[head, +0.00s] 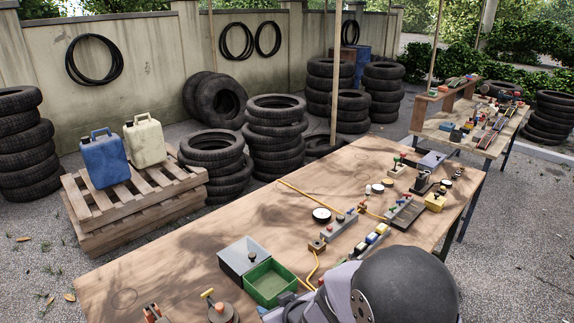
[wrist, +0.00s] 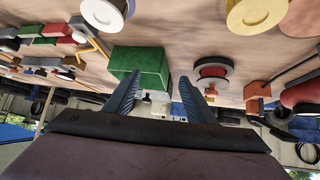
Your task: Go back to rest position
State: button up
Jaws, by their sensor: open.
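My gripper (wrist: 160,77) shows in the wrist view, with its two dark fingers apart and nothing between them. That view is upside down, with the wooden table top (wrist: 170,25) across its upper part. Beyond the fingertips stands a green box (wrist: 140,62); I cannot tell the exact gap. In the head view my arm covers the lower right of the near table (head: 150,265), and I cannot make out the fingers there. An open green bin (head: 268,283) stands on this table, left of my arm.
A grey bin (head: 240,256) stands beside the green one. A yellow hose (head: 313,268), a grey block with buttons (head: 340,226) and several small fittings lie along the right part of the table. A pallet (head: 140,205) with two canisters and tyre stacks (head: 275,135) stand behind. The table's left middle is clear.

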jog(key=s+d+m+g+h, duration=0.35)
jog(key=s+d, duration=0.45)
jog(key=d, duration=0.4)
jog(key=s+d+r+m+g, duration=0.1)
jog(key=s+d+g, duration=0.1)
jog(key=s, duration=0.5)
jog(key=s+d+r+m+g+p, duration=0.1)
jog(key=s+d+r+g, duration=0.1)
jog(key=s+d, duration=0.2)
jog(key=s+h, duration=0.1)
jog(key=s, duration=0.2)
jog(key=shift+r+m+g, duration=0.2)
jog(key=shift+m+g, duration=0.15)
jog(key=shift+s+d, duration=0.1)
